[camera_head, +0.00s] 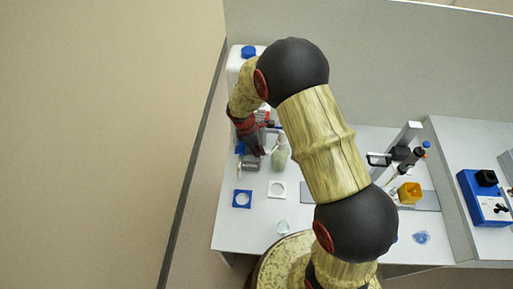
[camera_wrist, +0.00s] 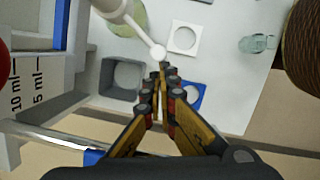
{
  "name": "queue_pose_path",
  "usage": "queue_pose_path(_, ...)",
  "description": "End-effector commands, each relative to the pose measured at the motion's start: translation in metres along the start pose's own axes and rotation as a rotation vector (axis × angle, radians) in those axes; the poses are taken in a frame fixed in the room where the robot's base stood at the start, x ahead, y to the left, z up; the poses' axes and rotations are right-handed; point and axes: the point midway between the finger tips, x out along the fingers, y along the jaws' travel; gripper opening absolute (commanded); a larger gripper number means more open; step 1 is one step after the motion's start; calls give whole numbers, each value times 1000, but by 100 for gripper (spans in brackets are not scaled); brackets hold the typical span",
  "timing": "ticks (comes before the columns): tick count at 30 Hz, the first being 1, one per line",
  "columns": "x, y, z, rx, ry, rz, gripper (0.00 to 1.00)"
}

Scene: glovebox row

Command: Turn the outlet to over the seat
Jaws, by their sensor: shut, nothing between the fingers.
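The outlet (camera_wrist: 128,26) is a thin white spout with a round tip, coming in from the top left of the wrist view. Its tip lies in the picture between the grey block and the white square, just beyond my fingertips. A grey block with a round recess (camera_wrist: 105,90), which looks like the seat, is left of my fingers; it also shows in the head view (camera_head: 250,164). The recess looks empty, and the tip is off to its right. My gripper (camera_wrist: 162,72) is shut and empty, its fingertips close to the tip; I cannot tell whether they touch.
A white square with a hole (camera_head: 277,189) and a blue one (camera_head: 242,198) lie on the bench. A small clear vessel (camera_head: 282,227) stands nearer. A white blue-capped container (camera_head: 236,62) stands behind my arm.

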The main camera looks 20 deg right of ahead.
Motion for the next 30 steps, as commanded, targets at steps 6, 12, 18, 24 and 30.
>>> queue_pose_path(6,0,-9,6,-72,0,17,0)
queue_pose_path(12,2,-22,16,-195,0,48,0)
queue_pose_path(18,5,-36,30,-338,0,83,0)
queue_pose_path(24,9,-45,41,-449,0,110,0)
queue_pose_path(30,11,-49,47,-515,0,127,0)
